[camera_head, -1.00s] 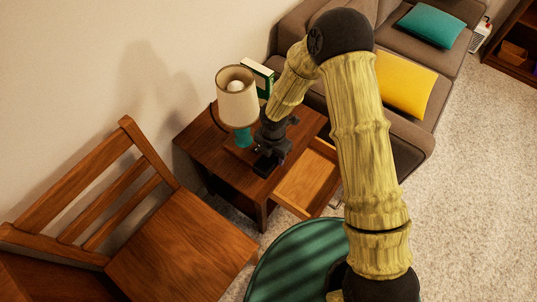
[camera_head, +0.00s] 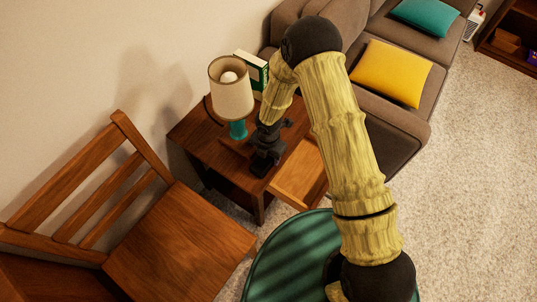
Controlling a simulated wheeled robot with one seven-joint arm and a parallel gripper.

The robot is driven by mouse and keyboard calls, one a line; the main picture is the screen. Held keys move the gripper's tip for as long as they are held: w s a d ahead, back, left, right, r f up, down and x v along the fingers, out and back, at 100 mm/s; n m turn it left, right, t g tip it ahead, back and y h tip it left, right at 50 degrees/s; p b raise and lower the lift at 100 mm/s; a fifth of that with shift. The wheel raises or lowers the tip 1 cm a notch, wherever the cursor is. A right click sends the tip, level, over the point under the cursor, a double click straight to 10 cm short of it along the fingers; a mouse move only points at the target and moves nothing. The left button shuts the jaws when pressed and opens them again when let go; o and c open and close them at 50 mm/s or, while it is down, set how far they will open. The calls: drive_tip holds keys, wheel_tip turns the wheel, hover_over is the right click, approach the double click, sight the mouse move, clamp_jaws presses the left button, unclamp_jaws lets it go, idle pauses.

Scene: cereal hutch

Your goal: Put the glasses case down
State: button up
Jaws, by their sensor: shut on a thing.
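My gripper (camera_head: 263,160) is dark and points down over the front part of a wooden side table (camera_head: 200,148). It is shut on a small dark thing (camera_head: 261,168), seemingly the glasses case, at its fingertips. The case is tiny in this view and partly merges with the dark fingers. I cannot tell whether it touches the tabletop.
A lamp (camera_head: 231,92) with a teal base and a green-and-white book or box (camera_head: 251,70) stand behind my gripper. An open drawer (camera_head: 299,176) juts out at the right. A wooden chair (camera_head: 180,245) is at the left, a sofa (camera_head: 385,140) at the right.

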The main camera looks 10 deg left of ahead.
drive_tip(key=shift+f, duration=0.2)
drive_tip(key=o, duration=0.7)
wheel_tip(320, 180, up, 12)
drive_tip(key=shift+r+p, duration=0.2)
drive_tip(key=shift+p, duration=0.7)
